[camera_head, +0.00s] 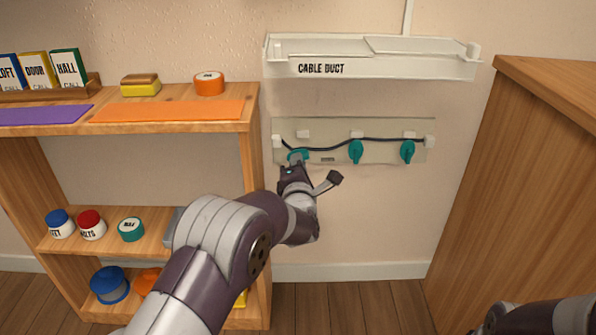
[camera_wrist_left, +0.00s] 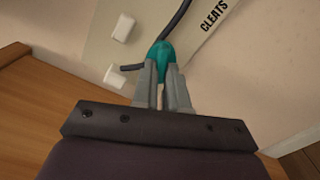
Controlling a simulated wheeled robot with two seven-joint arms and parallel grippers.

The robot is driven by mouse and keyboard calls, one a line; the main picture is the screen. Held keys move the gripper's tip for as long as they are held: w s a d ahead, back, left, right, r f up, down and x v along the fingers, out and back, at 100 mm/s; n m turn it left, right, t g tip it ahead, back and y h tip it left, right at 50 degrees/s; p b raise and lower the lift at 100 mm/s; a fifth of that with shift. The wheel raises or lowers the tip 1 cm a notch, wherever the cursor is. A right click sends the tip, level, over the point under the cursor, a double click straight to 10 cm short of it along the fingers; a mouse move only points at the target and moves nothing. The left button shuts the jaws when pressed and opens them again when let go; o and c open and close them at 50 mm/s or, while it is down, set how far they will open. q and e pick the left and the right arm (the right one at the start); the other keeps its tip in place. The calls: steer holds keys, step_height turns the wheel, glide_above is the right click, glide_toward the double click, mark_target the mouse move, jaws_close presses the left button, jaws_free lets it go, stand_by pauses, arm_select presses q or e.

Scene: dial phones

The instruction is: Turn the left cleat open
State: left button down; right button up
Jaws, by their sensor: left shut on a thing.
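The left cleat (camera_head: 299,154) is teal and sits at the left of a pale board on the wall. My left gripper (camera_head: 295,166) reaches up to it from below and is shut on it. In the left wrist view the cleat (camera_wrist_left: 161,55) shows between the two grey fingers (camera_wrist_left: 161,75), which hide part of it. A dark cable (camera_head: 325,147) runs along the board past the cleats. Two more teal cleats, the middle one (camera_head: 356,152) and the right one (camera_head: 407,151), hang with their handles down. My right arm shows at the lower right, its gripper unclear.
A white cable duct (camera_head: 370,66) is fixed above the board (camera_head: 380,155). A wooden shelf (camera_head: 250,150) with jars and boxes stands close on the left. A wooden cabinet (camera_head: 530,180) stands on the right. The wall below the board is clear.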

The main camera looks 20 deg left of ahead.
arm_select(q)
steer(key=shift+f+n+b, duration=0.25)
steer(key=shift+n+b, duration=0.35)
steer(key=shift+n, duration=0.3)
steer(key=c, duration=1.2)
jaws_free()
steer(key=shift+r, duration=0.1)
steer(key=shift+o, duration=0.2)
steer(key=p+v, duration=0.6)
steer(key=v, duration=0.6)
steer(key=shift+s, duration=0.4)
steer(key=shift+d, duration=0.15)
